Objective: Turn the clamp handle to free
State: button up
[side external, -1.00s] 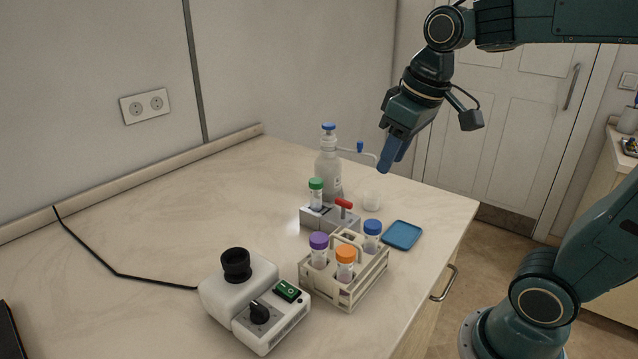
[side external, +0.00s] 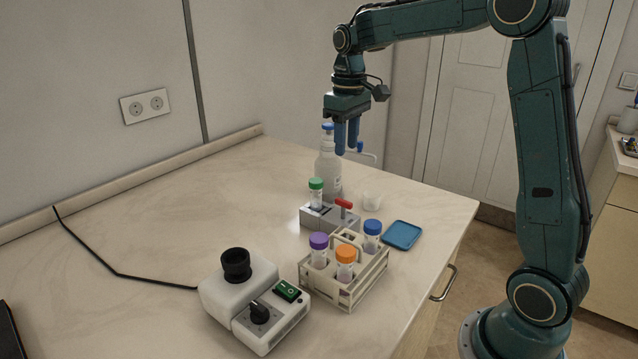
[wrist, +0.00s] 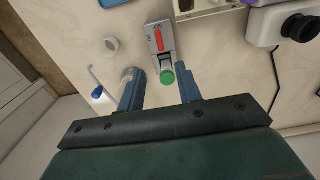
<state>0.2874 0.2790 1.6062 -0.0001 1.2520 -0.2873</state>
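The clamp is a grey block (side external: 318,218) on the bench, with a red handle (side external: 344,204) on its top at the right end. A green-capped tube (side external: 316,193) stands upright at its left end. In the wrist view the red handle (wrist: 158,38) lies along the block's length, and the green cap (wrist: 168,79) is nearer to me. My gripper (side external: 346,150) points down, high above the bench and clear of the clamp. Its two blue fingers are apart with nothing between them; they also show in the wrist view (wrist: 162,92).
A tube rack (side external: 355,290) with purple, orange and blue caps stands in front of the clamp. A wash bottle (side external: 328,175) stands behind it. A blue dish (side external: 402,235) and small white cup (side external: 371,201) lie to the right. A white device (side external: 240,297) sits front left.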

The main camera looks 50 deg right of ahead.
aim_at(344, 200)
jog(key=shift+f, duration=0.2)
notch_tip(344, 200, down, 14)
jog(key=shift+r, duration=0.2)
dwell(0.7)
grip_shut()
